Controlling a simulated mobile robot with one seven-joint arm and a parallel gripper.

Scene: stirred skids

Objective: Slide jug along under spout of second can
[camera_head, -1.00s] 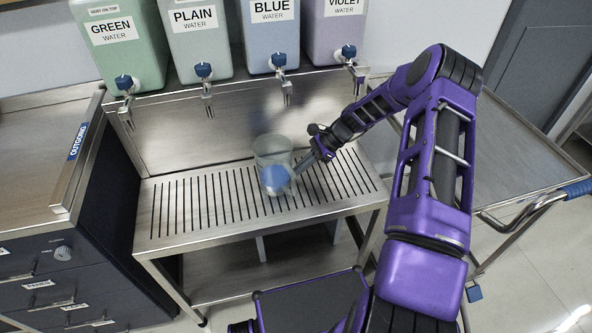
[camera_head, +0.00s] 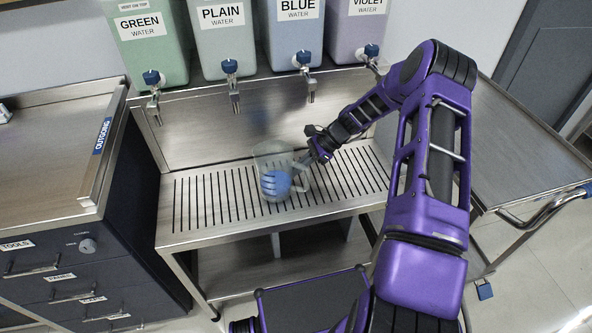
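The jug (camera_head: 262,152) is clear and stands upright on the slotted drain grate. Blue shows low inside it; I cannot tell its exact level. My gripper (camera_head: 301,164) reaches in from the right and appears shut on the jug's handle side; its fingertips are small and partly hidden. The second can from the left, PLAIN WATER (camera_head: 222,52), has a blue-topped tap with a spout (camera_head: 235,102) pointing down. The jug stands right of this spout in the picture, between it and the spout of the BLUE WATER can (camera_head: 296,35).
The GREEN WATER can (camera_head: 148,55) and VIOLET WATER can (camera_head: 357,28) flank the row. The drain grate (camera_head: 205,205) is clear left of the jug. An OUTGOING counter (camera_head: 50,150) stands left, a steel cart (camera_head: 520,150) right.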

